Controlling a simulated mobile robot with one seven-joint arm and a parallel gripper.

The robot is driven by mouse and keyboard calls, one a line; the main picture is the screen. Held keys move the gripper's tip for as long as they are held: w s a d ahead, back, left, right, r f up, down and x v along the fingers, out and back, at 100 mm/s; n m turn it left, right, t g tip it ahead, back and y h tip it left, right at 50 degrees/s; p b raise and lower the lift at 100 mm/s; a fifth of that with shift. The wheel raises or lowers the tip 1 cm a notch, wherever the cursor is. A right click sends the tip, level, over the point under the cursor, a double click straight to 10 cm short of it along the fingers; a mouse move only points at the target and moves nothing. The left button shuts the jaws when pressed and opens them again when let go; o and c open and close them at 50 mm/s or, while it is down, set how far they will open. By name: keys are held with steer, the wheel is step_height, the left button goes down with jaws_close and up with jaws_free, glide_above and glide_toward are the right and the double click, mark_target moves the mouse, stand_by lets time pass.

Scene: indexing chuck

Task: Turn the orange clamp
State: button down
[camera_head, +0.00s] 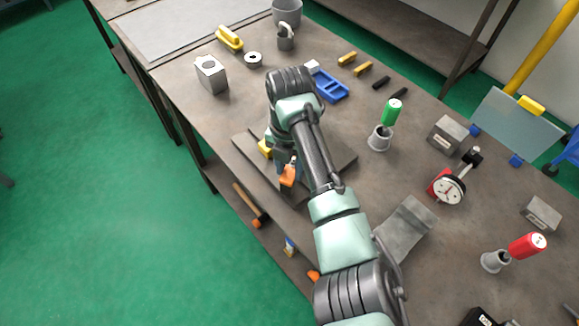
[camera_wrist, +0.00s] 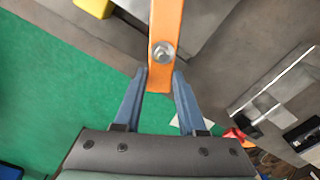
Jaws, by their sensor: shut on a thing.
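The orange clamp (camera_head: 288,177) shows at the edge of a dark base plate (camera_head: 328,172) on the bench, partly hidden under my arm. In the wrist view the orange clamp (camera_wrist: 167,20) is a straight bar with a round bolt head, running up out of the picture. My gripper (camera_wrist: 160,78) has its two blue fingers on either side of the bar's near end, shut on it. The chuck body is mostly hidden by my arm. A yellow part (camera_head: 265,149) shows beside it, and in the wrist view at the top left (camera_wrist: 95,6).
A grey block (camera_head: 211,74) and a ring (camera_head: 253,59) stand at the back left. Open green floor lies left of the bench.

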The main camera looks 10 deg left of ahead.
steer(key=shift+r, duration=0.1)
stand_by(0.3)
steer(key=shift+c, duration=2.4)
jaws_free()
step_height(320, 180, up, 13)
